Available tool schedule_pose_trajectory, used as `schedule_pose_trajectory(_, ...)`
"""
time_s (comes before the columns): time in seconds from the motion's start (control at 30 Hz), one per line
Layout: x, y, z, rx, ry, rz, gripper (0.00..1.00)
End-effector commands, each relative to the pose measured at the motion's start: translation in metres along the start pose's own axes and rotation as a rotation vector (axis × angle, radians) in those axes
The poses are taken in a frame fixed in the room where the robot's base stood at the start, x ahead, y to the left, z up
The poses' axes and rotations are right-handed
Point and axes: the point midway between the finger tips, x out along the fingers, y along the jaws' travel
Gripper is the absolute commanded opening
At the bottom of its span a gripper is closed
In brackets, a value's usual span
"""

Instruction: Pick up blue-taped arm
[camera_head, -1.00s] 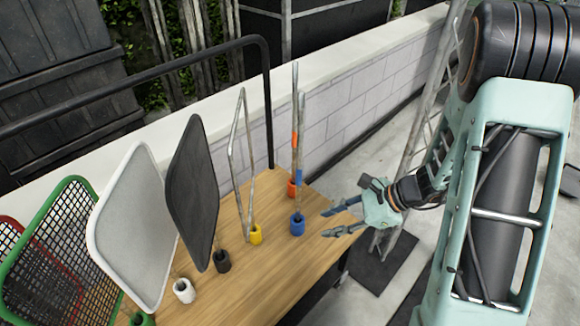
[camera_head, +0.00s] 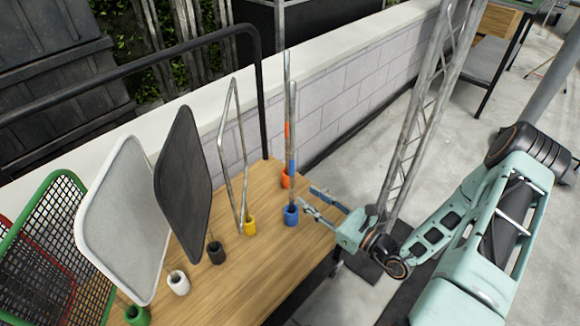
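The blue-taped arm (camera_head: 292,140) is a thin grey metal rod with a band of blue tape. It stands upright in a blue cup-like holder (camera_head: 291,215) near the right end of the wooden table. An orange-taped rod (camera_head: 287,75) stands just behind it in an orange holder (camera_head: 288,179). My gripper (camera_head: 312,200) is open, with its two fingers pointing left toward the blue holder. The fingertips are close to the right of the rod's base. I cannot tell whether they touch the rod or the holder. Nothing shows between the fingers.
Left along the table (camera_head: 232,270) stand a bent metal frame (camera_head: 230,150) in a yellow holder, a black panel (camera_head: 184,185), a white panel (camera_head: 125,215) and a green mesh panel (camera_head: 45,240). A black rail (camera_head: 150,55) and a low wall run behind. A metal truss (camera_head: 425,100) stands right.

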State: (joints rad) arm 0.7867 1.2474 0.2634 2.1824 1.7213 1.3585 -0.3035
Motion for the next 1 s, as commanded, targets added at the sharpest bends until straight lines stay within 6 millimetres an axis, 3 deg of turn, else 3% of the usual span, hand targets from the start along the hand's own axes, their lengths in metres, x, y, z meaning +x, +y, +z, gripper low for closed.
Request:
schedule_pose_trajectory(0.6, 0.073, -0.001, -0.003, -0.002, 0.002, 0.005, 0.31)
schedule_pose_trajectory(0.87, 0.077, -0.001, -0.002, 0.0, 0.004, 0.002, 0.31)
schedule_pose_trajectory(1.0, 0.077, -0.001, -0.002, -0.001, 0.003, 0.002, 0.19)
